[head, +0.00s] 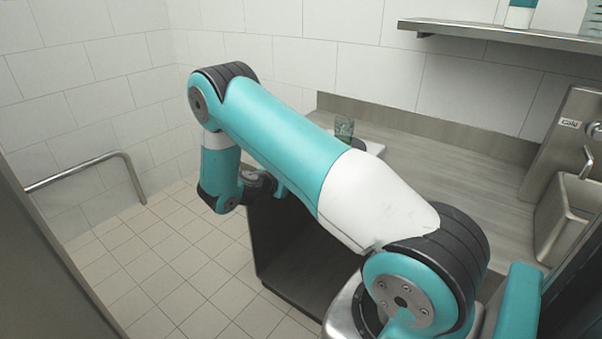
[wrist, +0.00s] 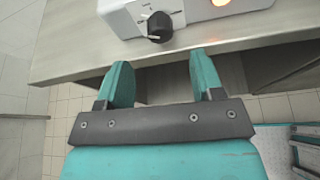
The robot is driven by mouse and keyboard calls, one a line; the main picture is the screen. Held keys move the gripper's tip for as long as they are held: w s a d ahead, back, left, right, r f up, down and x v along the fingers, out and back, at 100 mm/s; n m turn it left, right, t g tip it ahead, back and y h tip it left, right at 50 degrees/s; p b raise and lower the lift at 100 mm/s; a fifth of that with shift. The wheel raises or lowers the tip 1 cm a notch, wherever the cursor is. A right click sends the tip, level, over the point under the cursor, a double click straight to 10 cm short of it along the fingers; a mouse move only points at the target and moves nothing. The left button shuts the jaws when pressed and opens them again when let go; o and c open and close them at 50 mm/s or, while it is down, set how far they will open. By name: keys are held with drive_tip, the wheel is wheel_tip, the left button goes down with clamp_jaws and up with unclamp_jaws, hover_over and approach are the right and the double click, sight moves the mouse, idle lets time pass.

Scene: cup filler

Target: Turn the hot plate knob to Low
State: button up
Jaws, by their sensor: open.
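The hot plate (wrist: 195,14) is a white box on the counter, its front face at the top of the wrist view. Its black knob (wrist: 160,27) has a pale pointer line and faint markings around it that are too small to read. In the head view the hot plate (head: 374,147) is mostly hidden behind my arm. My gripper (wrist: 162,78) is open and empty, with its teal fingers apart below the knob and not touching it. In the head view my gripper (head: 278,190) is partly hidden.
A glass (head: 344,128) stands on the hot plate. The counter (head: 450,165) is clear toward the steel dispenser (head: 565,170) at the right. A wall shelf (head: 500,35) hangs above, and a grab rail (head: 90,170) is at the left. The counter's front edge (wrist: 200,52) lies near my fingers.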

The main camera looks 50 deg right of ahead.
drive_tip(key=p+x, duration=0.1)
drive_tip(key=x, duration=0.6)
drive_tip(key=shift+d+f, duration=0.1)
drive_tip(key=shift+d, duration=0.2)
drive_tip(key=c, duration=0.9)
